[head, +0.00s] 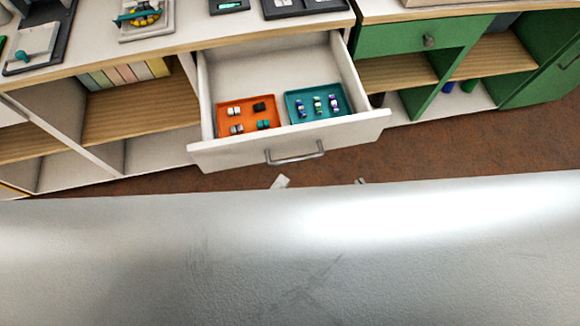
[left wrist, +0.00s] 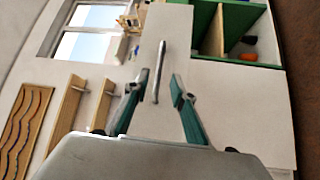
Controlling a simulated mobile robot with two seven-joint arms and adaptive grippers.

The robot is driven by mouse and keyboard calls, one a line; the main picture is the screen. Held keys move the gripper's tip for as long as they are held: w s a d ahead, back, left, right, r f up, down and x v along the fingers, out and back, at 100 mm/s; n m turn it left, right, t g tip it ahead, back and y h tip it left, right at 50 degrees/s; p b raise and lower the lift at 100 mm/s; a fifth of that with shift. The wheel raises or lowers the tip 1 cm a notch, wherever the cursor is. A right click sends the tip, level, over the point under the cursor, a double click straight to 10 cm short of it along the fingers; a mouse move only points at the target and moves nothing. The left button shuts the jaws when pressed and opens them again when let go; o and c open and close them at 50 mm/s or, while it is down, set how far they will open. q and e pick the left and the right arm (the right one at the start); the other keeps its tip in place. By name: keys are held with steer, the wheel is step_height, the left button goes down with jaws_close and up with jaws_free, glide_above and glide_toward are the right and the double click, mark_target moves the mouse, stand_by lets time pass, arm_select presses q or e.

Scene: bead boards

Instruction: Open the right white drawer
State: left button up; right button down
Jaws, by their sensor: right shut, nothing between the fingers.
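The right white drawer (head: 240,153) is pulled out of the white cabinet in the head view, beside the green unit. Its grey bar handle (head: 295,153) is on the front. Inside it lie an orange tray (head: 250,118) and a teal tray (head: 335,108) with small beads. In the left wrist view, my left gripper (left wrist: 155,84) has its two teal-padded fingers spread apart. A grey bar handle (left wrist: 158,70) shows between and beyond the fingertips; contact cannot be told. My right gripper is not recognisable in either view.
A green drawer (head: 400,38) and open green shelves stand right of the white drawer. Open wooden-floored shelves (head: 140,112) are to its left. Boards (head: 148,22) rest on the countertop. Brown floor (head: 420,155) shows in front. A large pale surface hides the lower head view.

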arm_select(q)
steer(key=v, duration=0.3)
steer(key=shift+s+a, duration=0.15)
steer(key=shift+s, duration=0.1)
arm_select(e)
steer(key=shift+w, duration=0.1)
stand_by(0.4)
